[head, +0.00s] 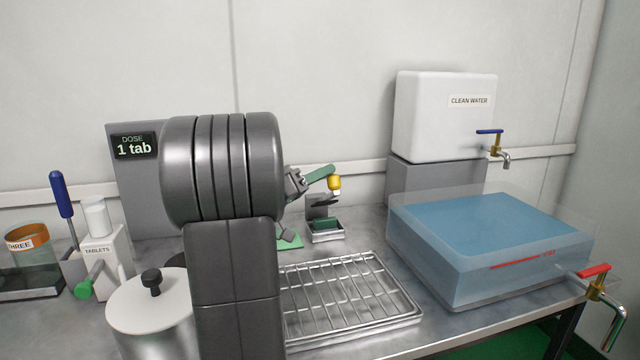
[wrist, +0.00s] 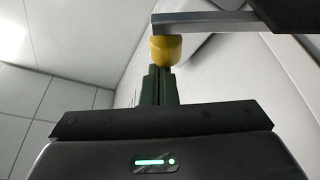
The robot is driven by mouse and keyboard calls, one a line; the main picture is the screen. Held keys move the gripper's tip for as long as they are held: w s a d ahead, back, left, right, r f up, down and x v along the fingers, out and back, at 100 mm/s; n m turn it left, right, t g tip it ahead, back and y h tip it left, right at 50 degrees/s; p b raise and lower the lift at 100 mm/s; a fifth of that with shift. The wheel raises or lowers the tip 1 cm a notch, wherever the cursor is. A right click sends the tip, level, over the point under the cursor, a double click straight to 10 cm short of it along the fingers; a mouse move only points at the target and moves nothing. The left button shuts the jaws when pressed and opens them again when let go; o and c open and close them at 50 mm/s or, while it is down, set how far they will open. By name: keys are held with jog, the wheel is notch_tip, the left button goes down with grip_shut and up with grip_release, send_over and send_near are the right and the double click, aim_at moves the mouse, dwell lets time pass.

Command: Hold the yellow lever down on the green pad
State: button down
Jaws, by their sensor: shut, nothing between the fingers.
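The yellow lever knob (head: 334,183) stands above a small grey device behind the rack in the head view. In the wrist view the yellow knob (wrist: 166,50) sits at the end of a grey bar, right at my fingertips. My gripper (head: 330,170) has green fingers, shut together and empty, with the tips at the knob's upper side in the head view; it also shows in the wrist view (wrist: 158,70). I cannot tell whether they touch. A dark green pad (head: 325,224) lies in a small metal tray below the knob, apart from it. My arm hides part of the counter.
A wire rack (head: 345,300) lies in front of the device. A blue water basin (head: 480,250) and a white clean-water tank (head: 440,125) stand to the right. A tablets dispenser (head: 100,265), a lidded pot (head: 150,305) and a jar (head: 35,262) stand left.

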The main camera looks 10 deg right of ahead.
jog(key=shift+s+f+b, duration=0.45)
jog(key=shift+f+b, duration=0.1)
jog(key=shift+b, duration=0.25)
jog(key=shift+s, duration=0.1)
dwell(2.4)
notch_tip(320, 180, up, 10)
jog(key=p, duration=0.3)
notch_tip(320, 180, down, 10)
jog(key=b, duration=0.3)
dwell(0.5)
